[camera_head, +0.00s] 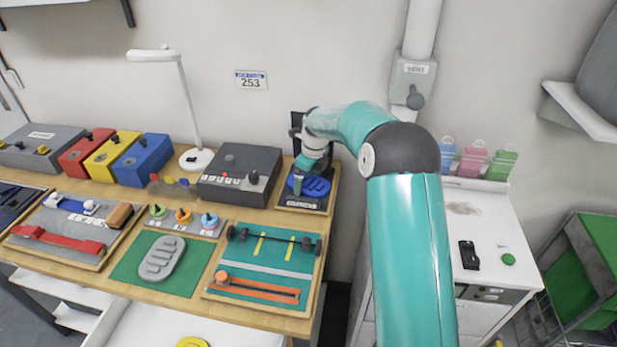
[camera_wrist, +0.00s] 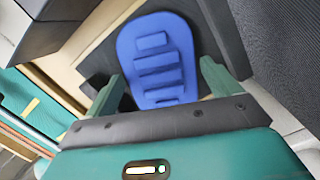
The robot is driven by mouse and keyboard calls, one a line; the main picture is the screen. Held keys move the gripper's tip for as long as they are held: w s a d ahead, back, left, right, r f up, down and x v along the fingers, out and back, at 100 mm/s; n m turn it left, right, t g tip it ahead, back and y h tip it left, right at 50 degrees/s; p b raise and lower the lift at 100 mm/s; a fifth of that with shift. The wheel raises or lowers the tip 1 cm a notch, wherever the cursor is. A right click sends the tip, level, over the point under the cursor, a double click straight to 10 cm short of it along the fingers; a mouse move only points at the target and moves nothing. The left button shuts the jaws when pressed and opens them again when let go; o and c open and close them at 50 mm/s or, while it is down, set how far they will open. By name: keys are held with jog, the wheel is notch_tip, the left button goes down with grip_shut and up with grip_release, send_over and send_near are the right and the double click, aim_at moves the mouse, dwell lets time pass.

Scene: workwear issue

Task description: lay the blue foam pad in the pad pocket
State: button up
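The blue foam pad (camera_head: 318,187) lies in a dark, wood-edged tray (camera_head: 304,203) at the back right of the bench. It also shows in the wrist view (camera_wrist: 154,58), rounded at the far end and with raised ribs across it. My gripper (camera_head: 303,176) is over the left side of this tray. In the wrist view my gripper (camera_wrist: 163,72) is open, with one finger on each side of the pad's near part and gaps between. A grey ribbed, pad-shaped form (camera_head: 162,258) sits on a green mat; I cannot tell whether it is the pad pocket.
A grey control box (camera_head: 240,175) stands left of the tray. A board with an orange strap and dark bar (camera_head: 265,263) lies in front. A white cabinet (camera_head: 485,235) is at right.

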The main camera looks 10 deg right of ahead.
aim_at(313, 183)
jog(key=shift+r, duration=0.1)
notch_tip(313, 183, up, 12)
jog(key=s+d, duration=0.1)
jog(key=s+a+r+n+t, duration=0.1)
jog(key=s+r+n, duration=0.65)
jog(key=s, duration=0.25)
jog(key=s+n+t+h, duration=0.1)
jog(key=s+n+t, duration=0.2)
jog(key=s+n, duration=1.6)
jog(key=s, duration=1.1)
jog(key=shift+a, duration=0.15)
jog(key=shift+s+n, duration=0.1)
jog(key=shift+n, duration=0.15)
